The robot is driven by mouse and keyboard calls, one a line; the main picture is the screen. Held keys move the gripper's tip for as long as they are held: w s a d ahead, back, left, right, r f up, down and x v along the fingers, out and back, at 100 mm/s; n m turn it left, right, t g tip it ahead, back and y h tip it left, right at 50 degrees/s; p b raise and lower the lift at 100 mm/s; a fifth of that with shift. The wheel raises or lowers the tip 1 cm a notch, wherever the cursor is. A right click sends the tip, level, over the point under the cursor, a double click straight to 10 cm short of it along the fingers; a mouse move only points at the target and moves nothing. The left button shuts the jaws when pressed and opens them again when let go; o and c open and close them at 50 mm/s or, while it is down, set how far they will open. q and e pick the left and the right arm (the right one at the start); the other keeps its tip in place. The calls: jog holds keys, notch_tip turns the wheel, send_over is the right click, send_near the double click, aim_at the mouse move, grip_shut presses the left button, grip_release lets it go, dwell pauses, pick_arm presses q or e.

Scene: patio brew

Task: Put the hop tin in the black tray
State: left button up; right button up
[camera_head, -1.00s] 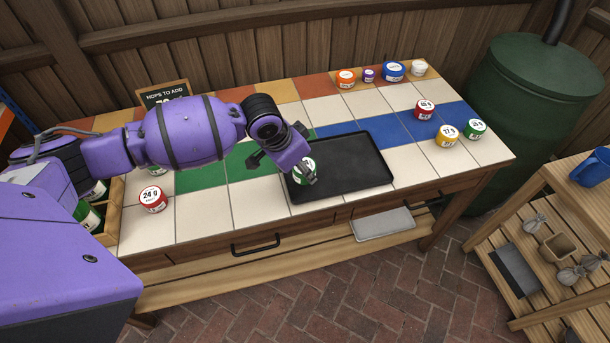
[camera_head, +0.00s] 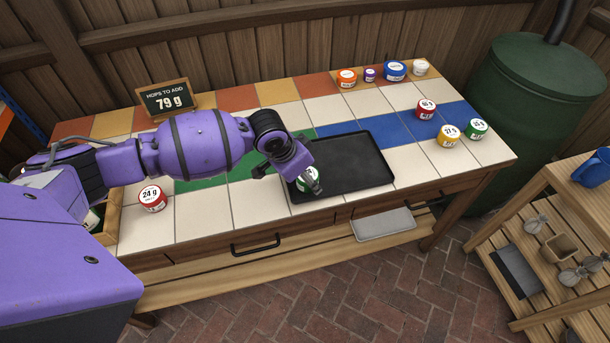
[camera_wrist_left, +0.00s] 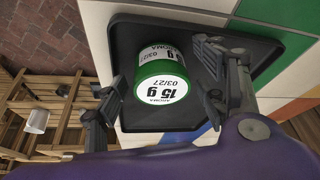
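A green tin with a white label reading 15 g, AROMA, (camera_head: 307,180) is at the front left of the black tray (camera_head: 352,165). In the left wrist view the tin (camera_wrist_left: 160,88) appears to stand upright over the tray floor (camera_wrist_left: 120,45). My left gripper (camera_head: 306,186) is around the tin. In the left wrist view its fingers (camera_wrist_left: 158,100) are spread, with gaps visible on both sides of the tin. In the head view the gripper partly hides the tin, and whether its base touches the tray is hard to tell. My right gripper is not in view.
A sign (camera_head: 166,98) reads "HOPS TO ADD 79 g". A red 24 g tin (camera_head: 152,198) stands left of the tray. Red (camera_head: 426,109), yellow (camera_head: 448,135) and green (camera_head: 475,129) tins stand at right; several more stand at the back. The tray's right part is empty.

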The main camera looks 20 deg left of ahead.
pick_arm(q)
jog(key=p+v, duration=0.1)
jog(key=v, duration=1.1)
jog(key=shift+d, duration=0.1)
